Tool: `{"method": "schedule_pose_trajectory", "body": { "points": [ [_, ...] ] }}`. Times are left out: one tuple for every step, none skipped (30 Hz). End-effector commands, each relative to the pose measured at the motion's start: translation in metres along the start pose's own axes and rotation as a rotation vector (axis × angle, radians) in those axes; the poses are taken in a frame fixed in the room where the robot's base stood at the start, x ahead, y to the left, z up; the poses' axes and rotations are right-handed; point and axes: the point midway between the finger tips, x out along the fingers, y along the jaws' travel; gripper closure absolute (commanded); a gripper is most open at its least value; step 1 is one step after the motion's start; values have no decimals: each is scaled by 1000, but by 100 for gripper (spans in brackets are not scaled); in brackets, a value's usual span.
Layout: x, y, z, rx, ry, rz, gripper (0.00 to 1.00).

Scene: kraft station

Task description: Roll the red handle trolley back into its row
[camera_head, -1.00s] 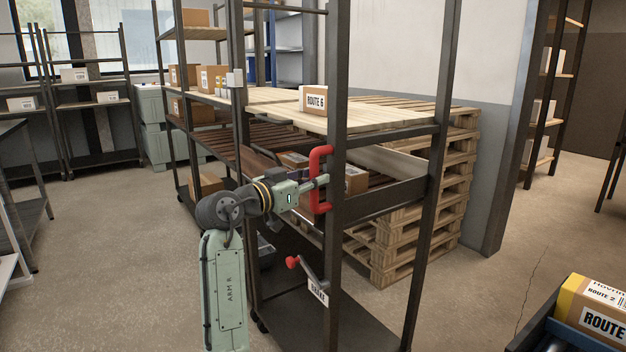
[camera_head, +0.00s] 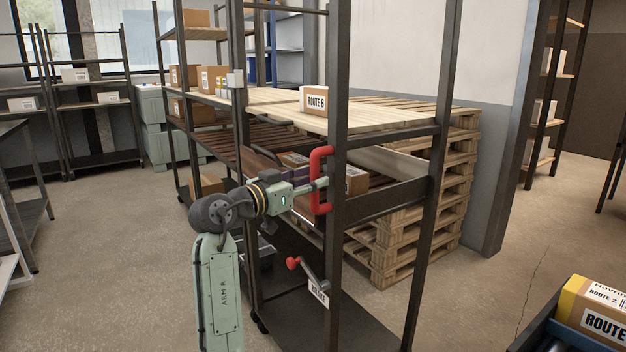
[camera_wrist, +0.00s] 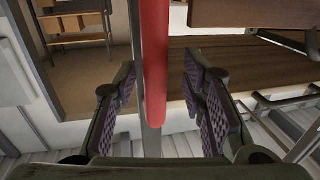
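The trolley (camera_head: 337,90) is a tall dark metal rack with shelves. Its red handle (camera_head: 316,165) is an upright bar on the near post. A brake lever with a red knob (camera_head: 293,263) sits lower on the same post, above a partly covered label. My gripper (camera_head: 320,184) is at the handle's middle height. In the wrist view the red handle (camera_wrist: 155,60) stands upright between the open fingers of my gripper (camera_wrist: 158,80), with a visible gap on each side.
A box marked ROUTE 6 (camera_head: 314,100) sits on a trolley shelf. Stacked wooden pallets (camera_head: 420,230) stand just behind the trolley, beside a wall column (camera_head: 508,140). A blue-edged tray with a ROUTE 2 box (camera_head: 592,305) is at the lower right. The floor at the left is fairly clear.

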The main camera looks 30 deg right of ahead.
Motion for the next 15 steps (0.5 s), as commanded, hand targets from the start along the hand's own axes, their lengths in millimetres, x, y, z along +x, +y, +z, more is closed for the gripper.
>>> {"method": "schedule_pose_trajectory", "body": {
  "points": [
    [-10,-1,0,1,0,-3,62],
    [-16,-1,0,1,0,-4,62],
    [-25,-2,0,0,1,-4,62],
    [-32,-1,0,0,1,-4,62],
    [-38,-2,1,0,0,-5,62],
    [-48,-2,0,0,2,-6,62],
    [-54,-1,0,0,1,-4,62],
    [-60,-1,0,0,0,-4,62],
    [-68,-2,0,0,1,-5,62],
    [-74,-2,0,0,0,-4,62],
    [-79,-1,1,-1,0,-3,62],
    [-86,-2,0,0,1,-5,62],
    [-90,-2,0,0,1,-5,62],
    [-94,-2,0,0,0,-4,62],
    [-97,-1,0,0,0,-3,62]
  ]
}}
